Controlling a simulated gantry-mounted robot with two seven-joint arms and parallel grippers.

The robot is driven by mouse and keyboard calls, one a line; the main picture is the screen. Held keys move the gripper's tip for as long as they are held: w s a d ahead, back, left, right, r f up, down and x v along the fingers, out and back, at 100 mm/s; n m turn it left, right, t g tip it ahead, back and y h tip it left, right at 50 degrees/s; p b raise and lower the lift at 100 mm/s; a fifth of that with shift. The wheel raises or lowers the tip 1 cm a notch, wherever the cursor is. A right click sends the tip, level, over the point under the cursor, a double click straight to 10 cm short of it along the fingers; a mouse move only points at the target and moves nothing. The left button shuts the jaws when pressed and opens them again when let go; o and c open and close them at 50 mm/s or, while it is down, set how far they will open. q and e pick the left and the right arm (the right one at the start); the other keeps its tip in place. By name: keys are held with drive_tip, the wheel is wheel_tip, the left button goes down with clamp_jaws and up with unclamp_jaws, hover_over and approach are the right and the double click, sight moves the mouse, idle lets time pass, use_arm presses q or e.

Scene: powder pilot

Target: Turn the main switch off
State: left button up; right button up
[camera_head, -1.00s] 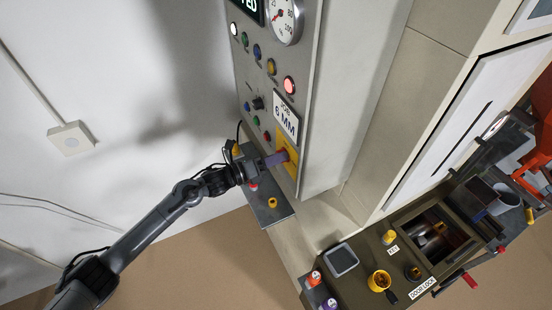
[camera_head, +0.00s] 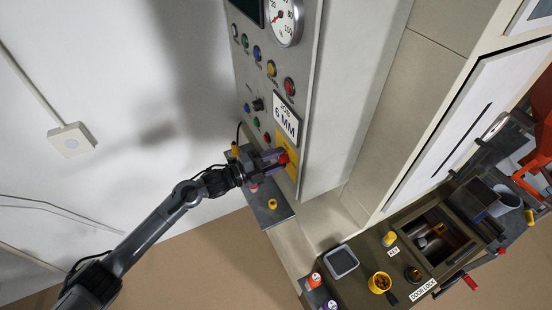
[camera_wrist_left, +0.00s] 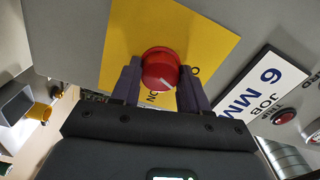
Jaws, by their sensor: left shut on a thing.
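The main switch is a red round knob on a yellow plate, seen in the wrist view as the knob (camera_wrist_left: 160,68) and the plate (camera_wrist_left: 205,35). The knob (camera_head: 284,158) also shows at the lower end of the grey panel in the head view. A white mark on the knob points to the lower right in the wrist view. My left gripper (camera_wrist_left: 158,85) is shut on the knob, one purple finger on each side. The left gripper (camera_head: 275,157) faces the panel in the head view. My right gripper is not in view.
The grey panel (camera_head: 318,130) carries a dark display (camera_head: 248,8), a gauge (camera_head: 283,20), unlit lamps and a "JOB 6 MM" sign (camera_head: 286,118). A dark shelf (camera_head: 270,214) with a yellow ring lies below my gripper. A bench with cups and a tray (camera_head: 341,262) stands lower right.

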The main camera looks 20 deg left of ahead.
use_arm(q)
drive_tip(key=shift+n+p, duration=0.55)
drive_tip(key=shift+n, duration=1.55)
drive_tip(key=o, duration=1)
drive_tip(key=shift+o, duration=0.2)
drive_tip(key=b+v, duration=0.1)
drive_tip(key=v, duration=1)
drive_tip(key=shift+b, duration=0.35)
drive_tip(key=shift+w+d, duration=0.1)
